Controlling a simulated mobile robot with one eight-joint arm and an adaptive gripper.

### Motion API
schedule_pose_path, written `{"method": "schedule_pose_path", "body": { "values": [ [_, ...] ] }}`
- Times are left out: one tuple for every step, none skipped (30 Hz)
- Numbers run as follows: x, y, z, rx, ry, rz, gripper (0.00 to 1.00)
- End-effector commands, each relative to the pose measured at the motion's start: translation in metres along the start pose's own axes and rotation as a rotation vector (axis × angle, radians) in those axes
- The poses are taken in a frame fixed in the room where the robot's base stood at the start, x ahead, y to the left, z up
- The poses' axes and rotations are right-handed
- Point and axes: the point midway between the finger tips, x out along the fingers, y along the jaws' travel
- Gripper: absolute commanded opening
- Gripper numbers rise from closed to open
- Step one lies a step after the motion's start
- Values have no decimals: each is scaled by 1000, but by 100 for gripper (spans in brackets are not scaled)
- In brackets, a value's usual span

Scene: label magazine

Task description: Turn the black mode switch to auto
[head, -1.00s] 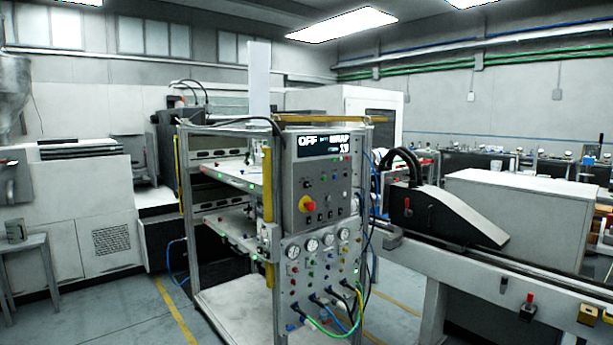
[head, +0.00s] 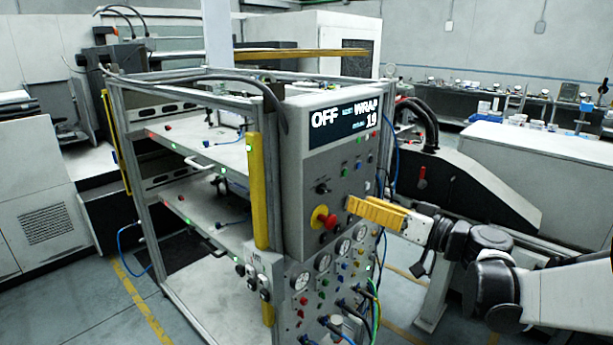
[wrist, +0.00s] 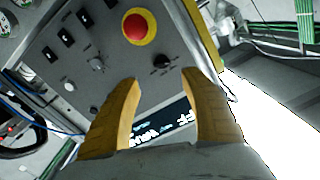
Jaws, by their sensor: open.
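The black mode switch (head: 322,187) is a small knob on the grey control panel (head: 291,200), above the red emergency button (head: 322,219) with its yellow collar. The display (head: 343,121) at the panel's top reads OFF at its left. In the wrist view the panel appears upside down. There the black switch (wrist: 162,62) shows just beyond the gap between my fingertips, next to the red button (wrist: 138,28). My gripper (head: 349,204) has yellow fingers, open and empty, right of the switch in the head view. Its fingers (wrist: 160,82) also show apart in the wrist view.
Small green, blue and red buttons (head: 358,161) sit right of the switch. Gauges (head: 342,249) and hoses (head: 362,310) fill the lower panel. A yellow post (head: 257,190) stands at the panel's left. A conveyor machine (head: 470,185) stands behind my arm.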

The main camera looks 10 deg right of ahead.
Motion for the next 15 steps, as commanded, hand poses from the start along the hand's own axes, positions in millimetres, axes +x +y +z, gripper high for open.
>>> {"method": "schedule_pose_path", "body": {
  "values": [
    [5, 0, 1, 0, 1, -3, 53],
    [9, -1, 1, 0, 0, -4, 53],
    [14, -1, 2, 0, -1, -5, 53],
    [20, -1, 2, 0, -1, -4, 53],
    [26, -1, 3, 0, -2, -6, 53],
    [34, -1, 3, 0, -2, -5, 53],
    [41, -1, 3, 1, -2, -6, 53],
    [47, -1, 3, 1, -2, -5, 53],
    [55, -1, 4, 1, -3, -6, 53],
    [61, -1, 3, 1, -2, -5, 53],
    [67, -1, 3, 1, -2, -5, 53],
    [74, -1, 3, 1, -3, -5, 53],
    [79, -1, 3, 1, -2, -4, 53],
    [84, -1, 3, 1, -2, -4, 53],
    [89, -1, 3, 1, -2, -4, 53]
  ]
}}
